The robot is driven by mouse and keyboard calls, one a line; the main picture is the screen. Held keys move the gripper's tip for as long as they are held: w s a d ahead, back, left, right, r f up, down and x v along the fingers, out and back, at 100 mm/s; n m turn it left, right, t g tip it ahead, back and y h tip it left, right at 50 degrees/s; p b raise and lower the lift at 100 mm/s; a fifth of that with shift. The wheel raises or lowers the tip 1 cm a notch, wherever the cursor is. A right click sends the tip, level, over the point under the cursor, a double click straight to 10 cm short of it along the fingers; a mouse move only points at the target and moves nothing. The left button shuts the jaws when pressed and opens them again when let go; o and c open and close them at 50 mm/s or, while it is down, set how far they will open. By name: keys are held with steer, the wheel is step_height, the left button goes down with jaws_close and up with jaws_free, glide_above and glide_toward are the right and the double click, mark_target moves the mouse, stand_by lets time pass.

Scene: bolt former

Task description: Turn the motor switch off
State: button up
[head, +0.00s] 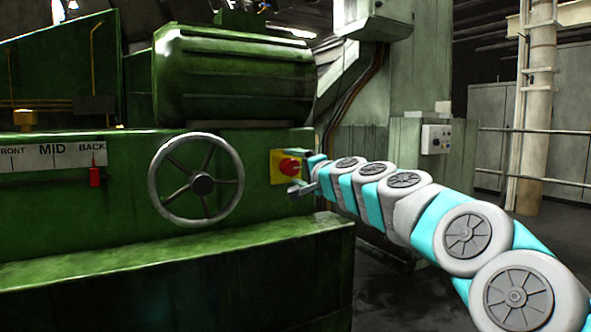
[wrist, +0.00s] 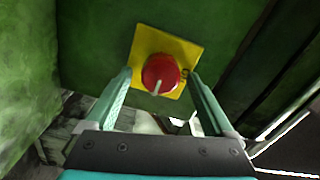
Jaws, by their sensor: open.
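The motor switch is a red round knob (head: 290,166) on a yellow plate (head: 277,168), on the green machine's front to the right of the handwheel. In the wrist view the red knob (wrist: 161,74) sits on the yellow plate (wrist: 185,50), with a pale pointer line towards its lower edge. My gripper (wrist: 160,80) is open, with one finger on each side of the knob in that view. I cannot tell whether the fingers touch it.
A large spoked handwheel (head: 196,180) stands left of the switch. A red pointer (head: 94,176) hangs under a FRONT-MID-BACK scale (head: 50,157). A green ledge (head: 180,260) juts out below. A grey control box (head: 436,139) is at the right; dark floor lies below it.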

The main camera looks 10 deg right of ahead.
steer(key=v, duration=0.8)
steer(key=shift+b, duration=0.3)
